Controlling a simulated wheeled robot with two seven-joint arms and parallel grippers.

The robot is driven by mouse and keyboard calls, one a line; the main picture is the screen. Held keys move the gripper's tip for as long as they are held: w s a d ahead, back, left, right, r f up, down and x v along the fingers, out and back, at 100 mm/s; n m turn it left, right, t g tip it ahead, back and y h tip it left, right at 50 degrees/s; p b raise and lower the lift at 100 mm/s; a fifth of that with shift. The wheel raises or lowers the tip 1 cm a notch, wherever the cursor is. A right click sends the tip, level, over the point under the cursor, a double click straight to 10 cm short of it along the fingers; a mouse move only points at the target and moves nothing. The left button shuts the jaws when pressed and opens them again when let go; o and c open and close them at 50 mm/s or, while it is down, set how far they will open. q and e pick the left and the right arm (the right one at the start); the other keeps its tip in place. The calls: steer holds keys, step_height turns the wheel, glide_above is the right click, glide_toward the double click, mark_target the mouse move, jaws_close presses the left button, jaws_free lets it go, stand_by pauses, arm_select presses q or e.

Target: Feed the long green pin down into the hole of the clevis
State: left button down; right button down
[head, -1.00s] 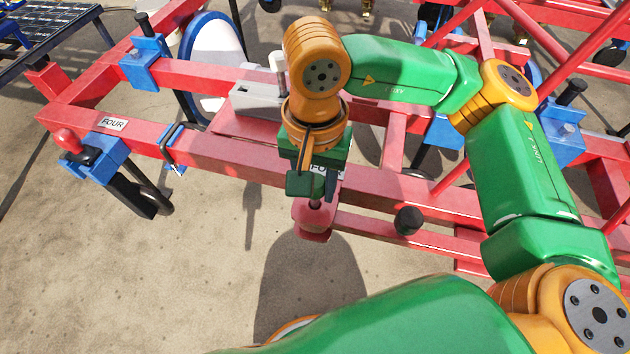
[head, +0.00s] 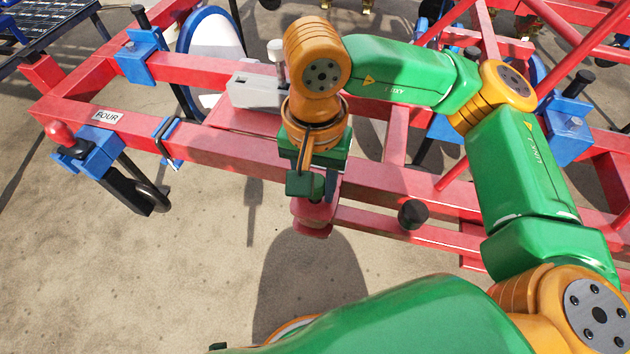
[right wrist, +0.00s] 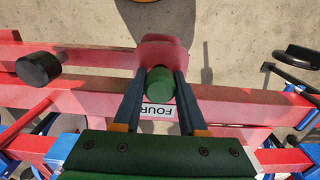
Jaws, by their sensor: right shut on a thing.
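The red clevis (head: 313,222) juts from the near side of the red frame, directly below my right gripper (head: 318,196). It also shows in the right wrist view (right wrist: 165,50), just beyond the fingertips. My right gripper (right wrist: 159,84) points down, its two dark fingers closed on either side of the green pin (right wrist: 160,82). Only the pin's round green top shows there, overlapping the clevis in the picture. The pin's lower end and the clevis hole are hidden, so I cannot tell whether the pin is in the hole. My left gripper is not in view.
The red frame's beams (head: 230,150) run behind and beside the gripper. A black knob (head: 413,214) stands right of the clevis. A grey block (head: 253,91) sits behind, and a blue clamp (head: 97,150) is at left. Bare sandy ground lies in front.

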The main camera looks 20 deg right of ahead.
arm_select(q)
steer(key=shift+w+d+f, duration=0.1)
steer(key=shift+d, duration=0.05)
arm_select(e)
steer(key=shift+f, duration=0.25)
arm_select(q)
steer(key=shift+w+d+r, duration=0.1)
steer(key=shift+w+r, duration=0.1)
arm_select(e)
steer(key=shift+c, duration=1.9)
jaws_free()
steer(key=shift+r, duration=0.4)
step_height(320, 180, up, 6)
steer(key=shift+r+p, duration=0.2)
steer(key=shift+p, duration=0.65)
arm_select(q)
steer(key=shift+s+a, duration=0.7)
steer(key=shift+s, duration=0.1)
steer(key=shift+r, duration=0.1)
